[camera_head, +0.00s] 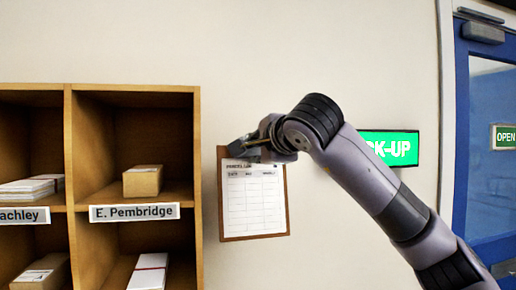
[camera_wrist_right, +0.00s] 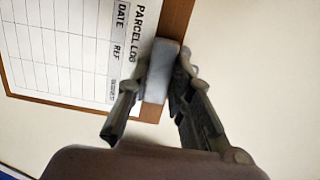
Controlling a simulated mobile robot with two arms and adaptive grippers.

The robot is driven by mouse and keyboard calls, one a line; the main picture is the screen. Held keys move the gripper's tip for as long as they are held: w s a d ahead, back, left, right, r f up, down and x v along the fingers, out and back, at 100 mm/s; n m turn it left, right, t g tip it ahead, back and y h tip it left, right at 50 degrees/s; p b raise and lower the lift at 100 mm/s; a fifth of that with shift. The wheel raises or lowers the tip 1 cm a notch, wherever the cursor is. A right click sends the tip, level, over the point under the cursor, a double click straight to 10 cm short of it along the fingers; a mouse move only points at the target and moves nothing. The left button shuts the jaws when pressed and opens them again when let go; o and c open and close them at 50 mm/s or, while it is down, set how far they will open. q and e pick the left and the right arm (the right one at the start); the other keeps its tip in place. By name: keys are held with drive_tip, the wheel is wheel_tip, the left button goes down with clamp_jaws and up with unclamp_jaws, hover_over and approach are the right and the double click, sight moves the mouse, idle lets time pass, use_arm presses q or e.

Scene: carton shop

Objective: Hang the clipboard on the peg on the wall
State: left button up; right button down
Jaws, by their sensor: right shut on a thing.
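The clipboard (camera_head: 253,200) has a brown board and a white printed sheet. It hangs nearly upright, slightly tilted, in front of or against the cream wall in the head view. My right gripper (camera_head: 250,148) is shut on its top edge. In the right wrist view, the fingers of my right gripper (camera_wrist_right: 160,76) stand on either side of the grey clip of the clipboard (camera_wrist_right: 60,103). I cannot make out the peg in either view; the gripper and clipboard cover part of the wall. My left gripper is not in view.
A wooden pigeonhole shelf (camera_head: 197,190) with parcels stands close to the left of the clipboard. A green pick-up sign (camera_head: 398,148) is on the wall behind my right arm. A blue door (camera_head: 480,190) is at the far right. The wall above the clipboard is bare.

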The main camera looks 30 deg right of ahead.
drive_tip(key=shift+w+d, duration=0.15)
drive_tip(key=shift+w, duration=0.35)
drive_tip(key=shift+w+d+f+p, duration=0.15)
drive_tip(key=shift+w+p, duration=0.2)
drive_tip(key=shift+w, duration=0.3)
drive_tip(key=shift+p+x, duration=0.45)
drive_tip(key=shift+x, duration=0.4)
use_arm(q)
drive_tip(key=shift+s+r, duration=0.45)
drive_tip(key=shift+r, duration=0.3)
use_arm(e)
drive_tip(key=shift+w+d+f, duration=0.15)
drive_tip(key=shift+w, duration=0.25)
drive_tip(key=shift+w+d+f, duration=0.15)
drive_tip(key=shift+w, duration=0.25)
